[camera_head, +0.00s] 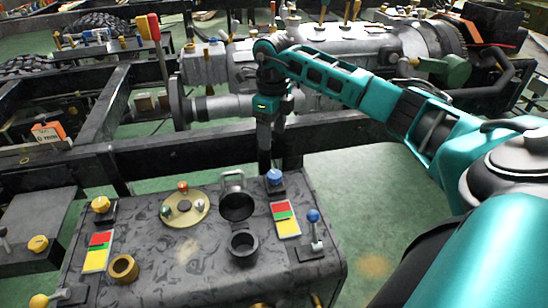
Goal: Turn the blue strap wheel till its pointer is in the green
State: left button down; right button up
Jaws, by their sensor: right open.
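The blue strap wheel (275,177) is a small blue knob at the back right of the dark bench top. Beside it, towards the front, lies a plate with red, green and yellow bands (286,219). I cannot make out the wheel's pointer or which band it is in. My right gripper (267,166) points down just behind and above the wheel, open. I cannot tell whether it touches the wheel. My left gripper is not in view.
A blue-knobbed lever (313,217) stands right of the plate. A black clamp ring (236,204) and a black cup (243,246) are to the left. A yellow knob (101,205) sits at the far left. A dark chassis beam (190,155) runs behind the bench.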

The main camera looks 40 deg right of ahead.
aim_at(274, 174)
notch_tip(274, 174, down, 12)
jog(key=n+b, duration=0.2)
jog(key=b, duration=0.1)
jog(key=shift+s, duration=0.15)
jog(key=shift+d+f, duration=0.1)
jog(key=shift+f, duration=0.35)
jog(key=c, duration=1.1)
